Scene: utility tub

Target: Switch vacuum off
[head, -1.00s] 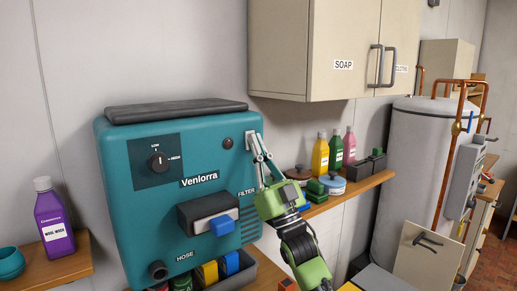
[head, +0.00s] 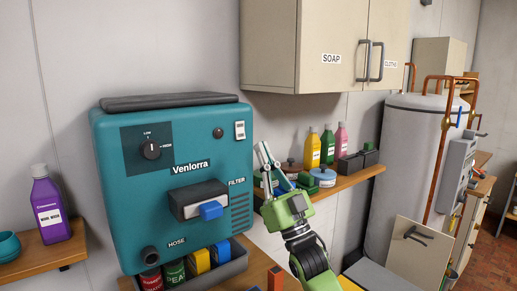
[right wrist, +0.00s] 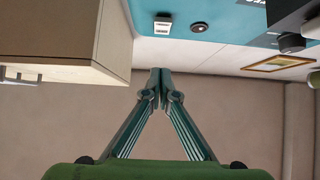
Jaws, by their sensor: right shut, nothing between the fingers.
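The teal Venlorra vacuum unit (head: 130,215) hangs on the wall at the left of the head view. A white rocker switch (head: 240,130) sits at its upper right, beside a round dark button (head: 218,133). The switch also shows in the right wrist view (right wrist: 162,24), with the round button (right wrist: 199,27) to its right. A dial (head: 151,150) is on the dark panel at upper left. My right gripper (head: 263,147) is shut and empty, to the right of the unit and apart from the switch. Its closed fingertips (right wrist: 160,72) point up towards the unit. My left gripper is out of view.
A beige SOAP cabinet (head: 300,50) hangs above and right of the gripper. A wooden shelf (head: 345,183) with several bottles and jars lies behind my right arm. A bin of cans (head: 232,268) stands below the unit. Clear wall lies between unit and cabinet.

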